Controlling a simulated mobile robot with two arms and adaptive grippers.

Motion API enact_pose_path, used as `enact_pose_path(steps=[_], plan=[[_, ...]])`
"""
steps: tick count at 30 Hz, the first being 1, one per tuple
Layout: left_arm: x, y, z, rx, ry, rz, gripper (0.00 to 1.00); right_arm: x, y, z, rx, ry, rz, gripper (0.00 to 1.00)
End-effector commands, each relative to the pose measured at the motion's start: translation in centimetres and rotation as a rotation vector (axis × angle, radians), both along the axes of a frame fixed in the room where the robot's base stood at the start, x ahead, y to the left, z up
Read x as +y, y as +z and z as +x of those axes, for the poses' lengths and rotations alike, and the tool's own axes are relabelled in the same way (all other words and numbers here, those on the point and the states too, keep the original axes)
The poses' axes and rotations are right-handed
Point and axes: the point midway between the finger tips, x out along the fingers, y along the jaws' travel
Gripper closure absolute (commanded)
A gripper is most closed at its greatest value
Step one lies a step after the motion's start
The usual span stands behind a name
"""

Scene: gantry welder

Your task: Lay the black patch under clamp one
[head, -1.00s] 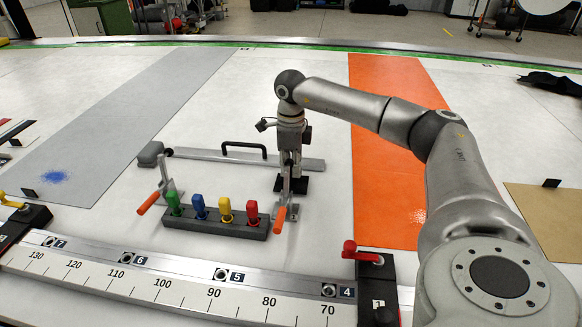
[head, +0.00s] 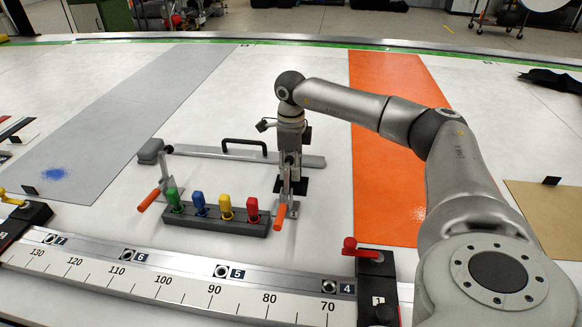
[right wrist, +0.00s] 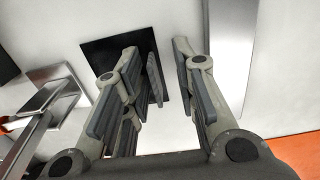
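The black patch (head: 302,186) lies flat on the white table, below my right gripper (head: 290,160). In the right wrist view the patch (right wrist: 98,58) shows behind the left-hand finger. My right gripper (right wrist: 165,72) is open, pointing down. A dark upright strip (right wrist: 154,80) stands between its fingers, nearer the left one; I cannot tell whether it belongs to the patch. Two clamps with orange handles stand in the head view: a left clamp (head: 150,199) and a right clamp (head: 280,217) just in front of the patch. I cannot read which is clamp one. My left gripper is out of view.
A steel bar (head: 205,155) with a black handle (head: 244,143) lies behind the clamps. A grey block (head: 215,221) with several coloured pegs stands between them. A numbered scale rail (head: 180,282) runs along the front. An orange strip (head: 385,110) lies to the right.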

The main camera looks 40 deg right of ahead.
Motion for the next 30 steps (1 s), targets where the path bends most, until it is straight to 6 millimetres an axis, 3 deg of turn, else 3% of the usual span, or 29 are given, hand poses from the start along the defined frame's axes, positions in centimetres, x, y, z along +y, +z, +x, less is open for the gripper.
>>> enact_pose_path(steps=[5,12,18,24,30], plan=[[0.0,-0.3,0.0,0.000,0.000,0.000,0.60,0.0,2.2,0.1,-0.006,0.000,0.001,0.73],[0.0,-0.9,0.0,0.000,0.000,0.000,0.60,0.0,7.4,0.2,-0.006,0.001,0.001,0.73],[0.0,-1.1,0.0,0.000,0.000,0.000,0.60,0.0,10.8,0.1,-0.004,0.000,0.000,0.73],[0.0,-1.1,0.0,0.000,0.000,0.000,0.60,0.0,12.2,0.1,-0.002,0.000,0.000,0.73],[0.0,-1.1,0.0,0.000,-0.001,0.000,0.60,0.0,12.2,0.1,-0.001,0.000,0.000,0.73]])
